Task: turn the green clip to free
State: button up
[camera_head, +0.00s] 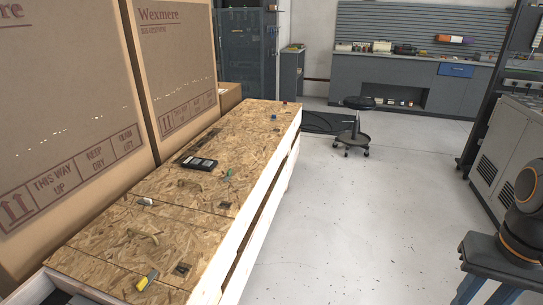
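I cannot make out a green clip for certain. A small greenish piece (229,173) lies on the chipboard top of the long wooden crate (185,215), right of a black handheld device (199,164). It is too small to tell whether it is a clip or how it is turned. My gripper is not in view.
A yellow and grey item (147,280) and a pale small item (146,201) lie on the crate. Tall cardboard boxes (175,60) stand along its left. Open floor (330,220) lies right of it. A stool (357,125) and grey cabinet (505,150) stand beyond.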

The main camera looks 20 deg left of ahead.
aim_at(229, 173)
jog(key=u, duration=0.05)
jog(key=i, duration=1.05)
jog(key=u, duration=1.15)
jog(key=i, duration=0.8)
jog(key=u, duration=0.65)
jog(key=i, duration=0.45)
jog(key=z, duration=0.05)
